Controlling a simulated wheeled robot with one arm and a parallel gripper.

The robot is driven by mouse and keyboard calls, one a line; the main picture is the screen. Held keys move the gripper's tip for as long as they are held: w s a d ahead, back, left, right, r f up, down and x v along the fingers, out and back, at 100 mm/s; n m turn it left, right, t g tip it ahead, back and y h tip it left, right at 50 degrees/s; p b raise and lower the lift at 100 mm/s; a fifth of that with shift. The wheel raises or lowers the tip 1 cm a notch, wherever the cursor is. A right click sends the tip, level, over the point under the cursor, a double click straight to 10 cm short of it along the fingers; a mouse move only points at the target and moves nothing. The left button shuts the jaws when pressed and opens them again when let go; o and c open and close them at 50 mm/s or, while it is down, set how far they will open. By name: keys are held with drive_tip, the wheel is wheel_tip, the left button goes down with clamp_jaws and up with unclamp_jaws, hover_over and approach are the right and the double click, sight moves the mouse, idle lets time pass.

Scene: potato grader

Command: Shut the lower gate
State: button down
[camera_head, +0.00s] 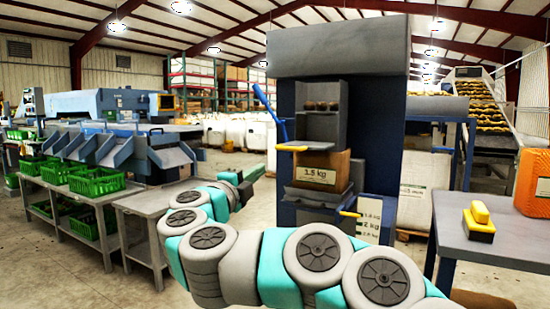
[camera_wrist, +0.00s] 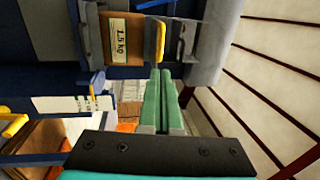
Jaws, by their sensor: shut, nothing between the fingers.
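The dark blue filling machine (camera_head: 378,115) stands at the centre. Potatoes (camera_head: 320,105) lie in its upper compartment. Below it, a flat plate with a yellow grip (camera_head: 291,147) sticks out over a cardboard box (camera_head: 325,171) marked 1.5 kg; it looks like the lower gate. A blue lever (camera_head: 270,112) slants up on the machine's left side. My gripper (camera_head: 257,172) is left of the box, lower than the grip. In the wrist view, turned sideways, my shut green fingers (camera_wrist: 161,73) end by the yellow grip (camera_wrist: 155,40); I cannot tell whether they touch.
Another yellow handle (camera_head: 350,213) sits low on the machine, near a weight chart (camera_head: 369,217). Green crates (camera_head: 97,181) and a bench stand at the left. The floor at left front is clear.

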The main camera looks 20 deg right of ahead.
sight(287, 150)
drive_tip(key=p+x, duration=0.1)
drive_tip(key=x, duration=1.3)
